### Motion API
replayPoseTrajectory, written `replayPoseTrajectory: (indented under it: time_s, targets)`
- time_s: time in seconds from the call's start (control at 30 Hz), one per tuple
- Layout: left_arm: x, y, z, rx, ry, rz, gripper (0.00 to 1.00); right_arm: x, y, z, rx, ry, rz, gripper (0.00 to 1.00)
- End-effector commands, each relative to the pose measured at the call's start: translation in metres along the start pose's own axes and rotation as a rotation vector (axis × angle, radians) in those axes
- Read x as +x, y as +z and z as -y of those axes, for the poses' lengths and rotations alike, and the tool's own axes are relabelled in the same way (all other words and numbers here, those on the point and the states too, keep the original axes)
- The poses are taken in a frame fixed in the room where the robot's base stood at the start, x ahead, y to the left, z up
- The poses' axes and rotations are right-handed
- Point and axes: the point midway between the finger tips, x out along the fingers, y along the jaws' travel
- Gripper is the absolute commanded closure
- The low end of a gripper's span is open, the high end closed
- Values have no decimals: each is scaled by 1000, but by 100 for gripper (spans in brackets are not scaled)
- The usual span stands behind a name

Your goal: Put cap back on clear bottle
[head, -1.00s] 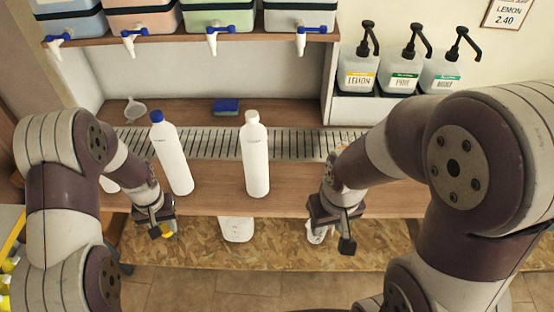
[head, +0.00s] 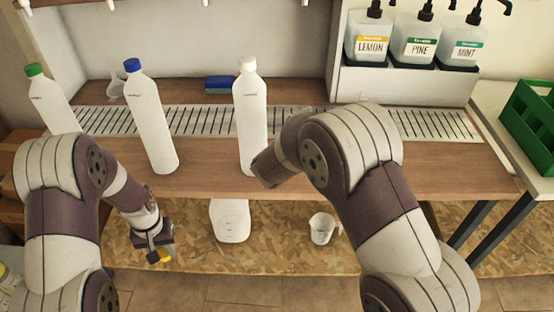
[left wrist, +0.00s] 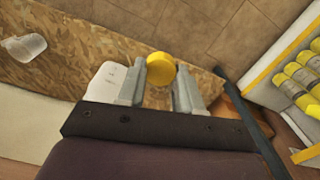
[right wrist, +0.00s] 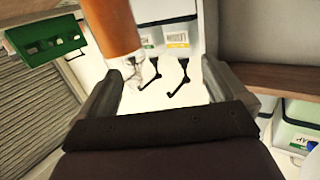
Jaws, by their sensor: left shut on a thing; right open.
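A yellow cap (left wrist: 161,70) is held between the fingertips of my left gripper (left wrist: 160,82). In the head view, the left gripper (head: 160,250) is in front of and below the counter edge, with a bit of the yellow cap (head: 168,256) showing. In the right wrist view, an inverted picture, a clear bottle with orange contents (right wrist: 112,25) shows its bare clear neck (right wrist: 133,70) towards my right gripper (right wrist: 163,70). That gripper is open; the bottle is apart from its far finger, nearer the left one. My right arm hides this bottle and gripper in the head view.
White bottles with green (head: 50,105), blue (head: 150,120) and white (head: 251,115) caps stand along the counter (head: 210,182). A blue sponge (head: 220,84) lies behind. A jug (head: 230,220) and measuring cup (head: 322,228) are below. A green crate (head: 535,120) is at right.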

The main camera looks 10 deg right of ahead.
Motion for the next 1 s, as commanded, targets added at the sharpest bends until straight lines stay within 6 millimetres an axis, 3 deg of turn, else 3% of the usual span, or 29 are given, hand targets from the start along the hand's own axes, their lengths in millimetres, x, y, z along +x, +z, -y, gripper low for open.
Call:
replayPoseTrajectory:
  time_s: [0.03,0.1,0.23,0.53,0.83,1.0]
  targets:
    - [26,0,0,0,0,-2,93,1,24,-11,-4,91,-46,1]
    - [30,-1,0,0,0,-2,93,-4,25,-24,-14,192,-89,1]
    - [31,-1,0,0,0,-2,93,-9,24,-34,-27,271,-117,1]
    - [30,0,0,0,0,-1,93,-7,22,-36,-26,277,-119,1]
    - [41,0,0,0,0,-1,93,40,18,-49,-24,278,-119,1]
    - [43,0,0,0,0,-1,93,56,14,-52,-24,275,-119,1]
